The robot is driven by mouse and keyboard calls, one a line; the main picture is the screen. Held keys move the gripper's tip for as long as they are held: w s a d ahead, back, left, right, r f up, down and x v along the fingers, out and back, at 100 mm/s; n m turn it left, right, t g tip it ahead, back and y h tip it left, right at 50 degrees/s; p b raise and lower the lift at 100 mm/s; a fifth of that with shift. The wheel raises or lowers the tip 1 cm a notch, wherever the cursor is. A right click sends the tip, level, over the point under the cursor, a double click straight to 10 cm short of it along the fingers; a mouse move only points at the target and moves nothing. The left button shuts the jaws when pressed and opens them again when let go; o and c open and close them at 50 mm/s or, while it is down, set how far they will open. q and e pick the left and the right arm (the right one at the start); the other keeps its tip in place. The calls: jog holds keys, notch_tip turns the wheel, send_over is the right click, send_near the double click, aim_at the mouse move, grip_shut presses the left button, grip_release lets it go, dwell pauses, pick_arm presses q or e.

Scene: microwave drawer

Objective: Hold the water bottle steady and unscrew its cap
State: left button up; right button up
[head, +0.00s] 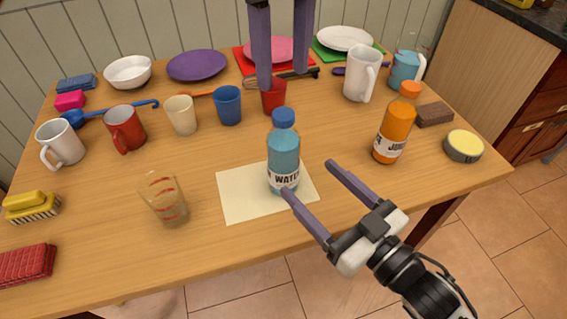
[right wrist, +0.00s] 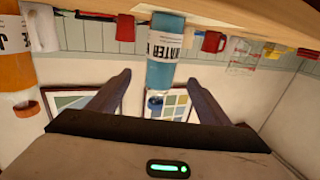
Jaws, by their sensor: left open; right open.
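The water bottle (head: 284,158) stands upright on a cream paper sheet (head: 238,197), with its blue cap (head: 284,117) on top. My left gripper (head: 282,80) is open and empty above the cap, its fingers pointing down. My right gripper (head: 308,178) is open in front of the bottle and to its right, pointing toward it. Its left fingertip overlaps the bottle's lower edge in the head view; I cannot tell whether it touches.
An orange juice bottle (head: 396,122) stands to the right of the water bottle, and a clear measuring cup (head: 165,200) to the left. A red cup (head: 273,97) and a blue cup (head: 228,105) stand behind. The table front by the paper is clear.

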aim_at(294, 164)
pick_arm(q)
jog(key=shift+s+r, duration=0.1)
jog(key=shift+s, duration=0.05)
pick_arm(e)
jog(key=x, duration=0.9)
jog(key=shift+a+r, duration=0.15)
grip_shut()
pick_arm(q)
jog(key=m, duration=0.6)
jog(key=shift+m, duration=0.4)
jog(key=m, duration=0.6)
jog(key=shift+f+m, duration=0.4)
jog(key=shift+f, duration=0.15)
notch_tip(294, 164, down, 7)
jog(key=shift+r, duration=0.1)
